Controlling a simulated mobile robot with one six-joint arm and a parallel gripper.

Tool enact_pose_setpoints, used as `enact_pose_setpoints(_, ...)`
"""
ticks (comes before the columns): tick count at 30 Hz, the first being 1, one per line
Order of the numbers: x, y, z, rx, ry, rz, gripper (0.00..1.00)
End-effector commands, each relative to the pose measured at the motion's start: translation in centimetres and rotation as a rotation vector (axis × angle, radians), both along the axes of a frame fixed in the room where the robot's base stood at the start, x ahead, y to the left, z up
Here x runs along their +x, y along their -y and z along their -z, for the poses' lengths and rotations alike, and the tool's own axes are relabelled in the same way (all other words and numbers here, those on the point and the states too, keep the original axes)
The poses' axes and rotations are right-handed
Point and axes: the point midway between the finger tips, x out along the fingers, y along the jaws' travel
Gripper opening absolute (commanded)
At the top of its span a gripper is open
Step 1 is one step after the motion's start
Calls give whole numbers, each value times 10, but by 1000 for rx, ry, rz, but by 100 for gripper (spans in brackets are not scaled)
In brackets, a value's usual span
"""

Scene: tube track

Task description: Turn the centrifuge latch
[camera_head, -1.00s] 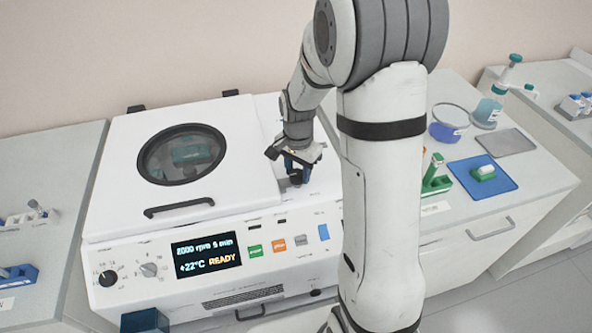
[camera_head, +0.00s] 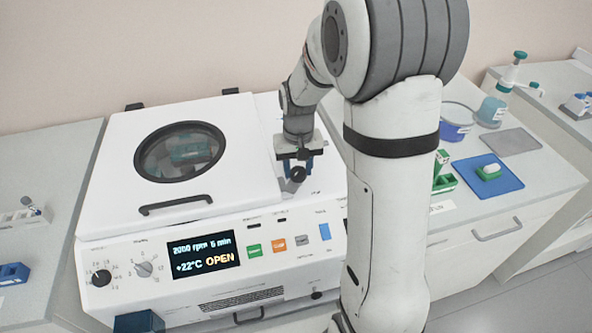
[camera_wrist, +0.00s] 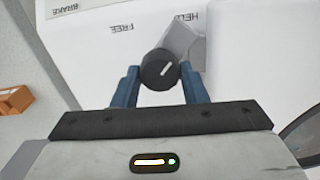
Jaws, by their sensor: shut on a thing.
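The centrifuge (camera_head: 110,225) is a white box with a round dark-rimmed window in its lid (camera_head: 225,130). The lid lies down, and the display (camera_head: 202,255) reads "OPEN". The latch is a dark round knob (camera_wrist: 159,69) with a white line and a grey lever (camera_wrist: 186,46) on the top panel right of the lid. It also shows small in the head view (camera_head: 297,174). My gripper (camera_wrist: 160,80) has its blue fingers on both sides of the knob, shut on it. In the head view my gripper (camera_head: 297,166) points down at the latch.
Panel words "FREE" and "HELD" show near the latch in the wrist view. The lid edge with its black handle (camera_head: 176,205) is close on the left.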

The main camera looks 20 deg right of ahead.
Motion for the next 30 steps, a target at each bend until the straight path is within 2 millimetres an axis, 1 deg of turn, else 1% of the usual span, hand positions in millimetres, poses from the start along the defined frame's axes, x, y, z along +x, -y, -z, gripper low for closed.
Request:
enact_pose_setpoints(1,3,0,-1,-1,11,-45,16)
enact_pose_setpoints(9,3,-1,-2,-1,13,-300,16)
enact_pose_setpoints(18,3,-2,-2,-2,14,-547,16)
enact_pose_setpoints(24,3,-2,-3,-3,13,-660,16)
enact_pose_setpoints(30,3,-2,-3,-3,14,-725,16)
